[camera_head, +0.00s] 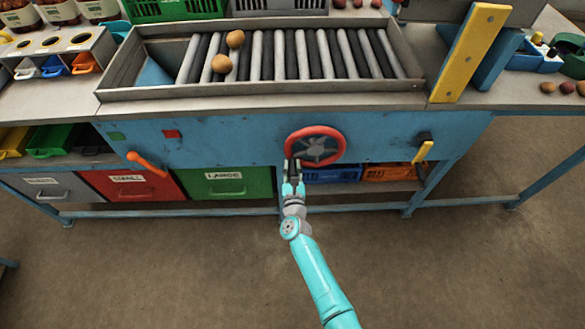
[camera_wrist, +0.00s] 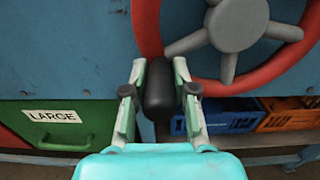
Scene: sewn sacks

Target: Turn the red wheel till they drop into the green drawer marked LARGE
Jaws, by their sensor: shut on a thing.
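The red wheel (camera_head: 342,147) is mounted on the blue front panel below the rollers; its rim and grey spokes fill the upper right of the wrist view (camera_wrist: 147,30). A black handle (camera_wrist: 160,90) sticks out from the wheel's lower left. My gripper (camera_head: 292,168) is shut on this handle, with one finger on each side of it. Two round brown items (camera_head: 235,39) lie on the roller bed (camera_head: 290,55), towards its left. The green drawer marked LARGE (camera_head: 225,183) is shut, below and left of the wheel; it also shows in the wrist view (camera_wrist: 85,125).
A red drawer marked SMALL (camera_head: 130,185) and a grey drawer (camera_head: 45,187) stand left of the green one. An orange lever (camera_head: 147,164) and a yellow-handled lever (camera_head: 423,152) flank the panel. Blue (camera_head: 332,174) and orange crates (camera_head: 388,173) sit below right. The floor in front is clear.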

